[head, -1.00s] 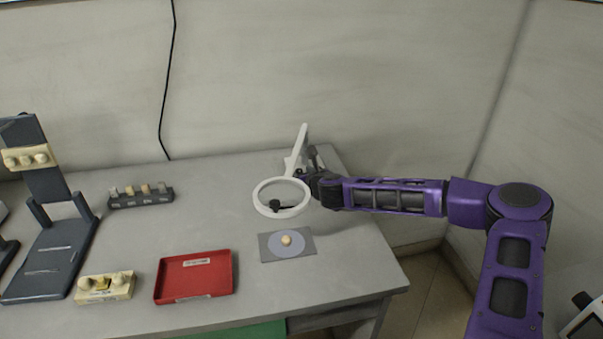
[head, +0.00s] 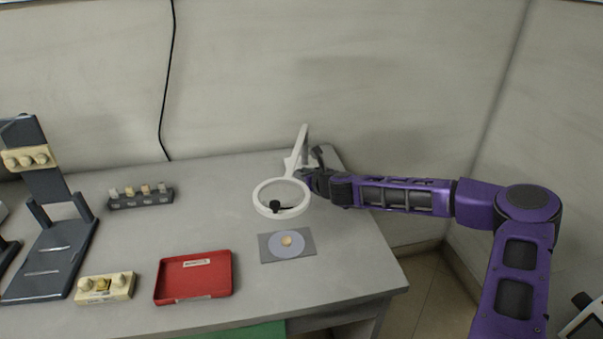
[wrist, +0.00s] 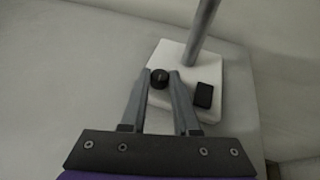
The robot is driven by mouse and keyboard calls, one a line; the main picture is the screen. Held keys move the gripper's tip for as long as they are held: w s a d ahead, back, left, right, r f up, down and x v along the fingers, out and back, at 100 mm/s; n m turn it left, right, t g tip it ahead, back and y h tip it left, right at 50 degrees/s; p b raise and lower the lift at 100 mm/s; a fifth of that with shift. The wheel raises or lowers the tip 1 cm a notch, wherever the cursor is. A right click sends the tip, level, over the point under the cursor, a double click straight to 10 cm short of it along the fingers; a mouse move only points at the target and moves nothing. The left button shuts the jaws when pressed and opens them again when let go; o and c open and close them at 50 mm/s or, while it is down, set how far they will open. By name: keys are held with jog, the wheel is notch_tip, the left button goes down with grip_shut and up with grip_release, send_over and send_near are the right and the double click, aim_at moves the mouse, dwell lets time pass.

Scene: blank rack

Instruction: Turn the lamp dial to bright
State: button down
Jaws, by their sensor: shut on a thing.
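The white lamp (head: 262,207) stands at the back right of the table, with its ring head over the tabletop. In the wrist view its white base (wrist: 210,75) carries a grey post, a round black dial (wrist: 159,78) and a black rectangular block (wrist: 204,96). My gripper (wrist: 161,75) is shut on the dial, one finger on each side of it. A small pale mark shows on the dial's top; no scale or label is readable. In the head view the dial is hidden by the lamp and my arm.
A grey plate (head: 268,255) with a pale disc and a small tan piece lies in front of the lamp. A red tray (head: 160,291), a cream block with knobs (head: 118,294), a small rack (head: 126,205) and a dark stand (head: 48,262) are to the left.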

jog(key=n+y, duration=0.1)
jog(key=n+g+y, duration=0.1)
jog(key=n+g+y+p, duration=0.1)
jog(key=shift+w+d+r, duration=0.1)
jog(key=shift+w+d, duration=0.2)
jog(key=shift+d, duration=0.1)
jog(key=n+g+y, duration=0.2)
jog(key=n, duration=0.1)
jog(key=shift+w+d+g+p, duration=0.1)
jog(key=shift+w+g+p, duration=0.1)
jog(key=shift+g+p, duration=0.15)
jog(key=n+g, duration=0.1)
jog(key=n+g+y+b, duration=0.1)
jog(key=n+g, duration=0.1)
jog(key=shift+w+d+f+y, duration=0.1)
jog(key=shift+w+f+y, duration=0.1)
jog(key=shift+y, duration=0.1)
jog(key=shift+w+n+g+y+b, duration=0.1)
jog(key=shift+n+g+y+b, duration=0.2)
jog(key=shift+n+g+b, duration=0.5)
jog(key=shift+r+n+g, duration=0.1)
jog(key=shift+n+g, duration=0.2)
jog(key=shift+g, duration=0.25)
jog(key=c, duration=0.7)
grip_release()
jog(key=shift+o, duration=0.2)
